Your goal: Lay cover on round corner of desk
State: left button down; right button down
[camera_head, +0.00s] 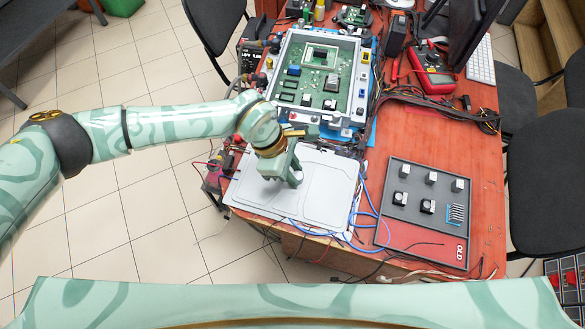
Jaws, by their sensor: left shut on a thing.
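The cover is a flat light-grey panel (325,190) with rounded outlines pressed into it. It is over the front left corner of the reddish-brown desk (385,150) and hides most of that corner. I cannot tell whether it rests flat on the desk or is slightly above it. My left gripper (293,180) points down at the upper left part of the cover and is shut on it. The grasp point itself is mostly hidden by the fingers. My right gripper is not in view.
An open device with a green circuit board (320,78) stands behind the cover. A grey panel with knobs marked OLD (400,228) lies to the right. Blue cables (366,212) run along the cover's right side.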

pick_arm(q)
jog(key=c, duration=1.2)
grip_release()
jog(key=p+v, duration=0.3)
jog(key=v, duration=0.9)
jog(key=shift+a, duration=0.1)
